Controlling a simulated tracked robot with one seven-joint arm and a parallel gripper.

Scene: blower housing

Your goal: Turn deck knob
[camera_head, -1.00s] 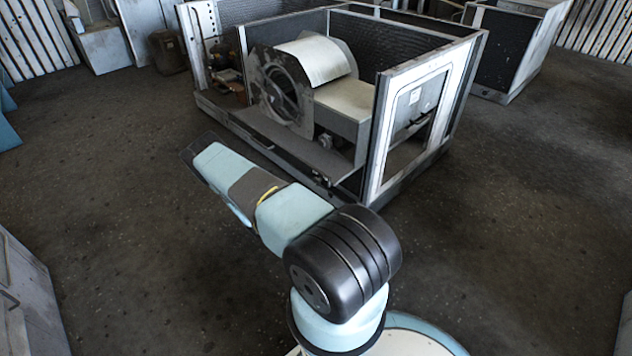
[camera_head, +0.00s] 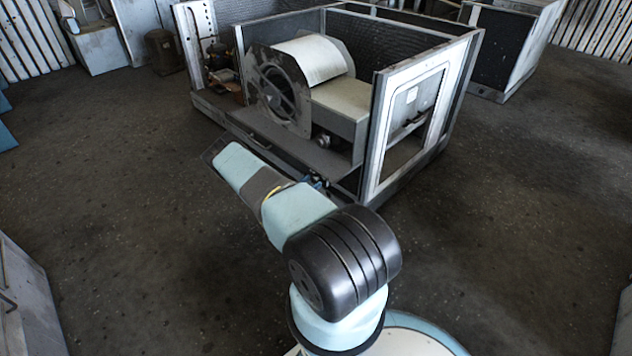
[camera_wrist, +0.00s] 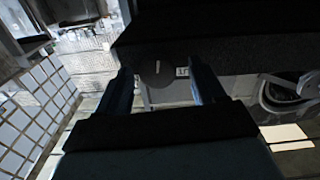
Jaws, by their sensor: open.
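In the wrist view a dark round knob (camera_wrist: 157,72) with a short white mark shows on a dark panel, framed between my fingers. A small white label is just right of it. My gripper (camera_wrist: 165,82) is open, its two fingers apart on either side of the knob in the picture. I cannot tell how far the knob is from the fingertips. In the head view a small round fitting (camera_head: 322,141) sits on the housing deck; I cannot tell if it is the same knob. My gripper is mostly hidden there behind my arm, near the housing's front edge.
The blower housing (camera_head: 408,125) has a framed panel on its right and a blower drum (camera_head: 312,60) inside. Another cabinet (camera_head: 512,45) stands behind right. Open floor (camera_head: 130,180) lies to the left and right.

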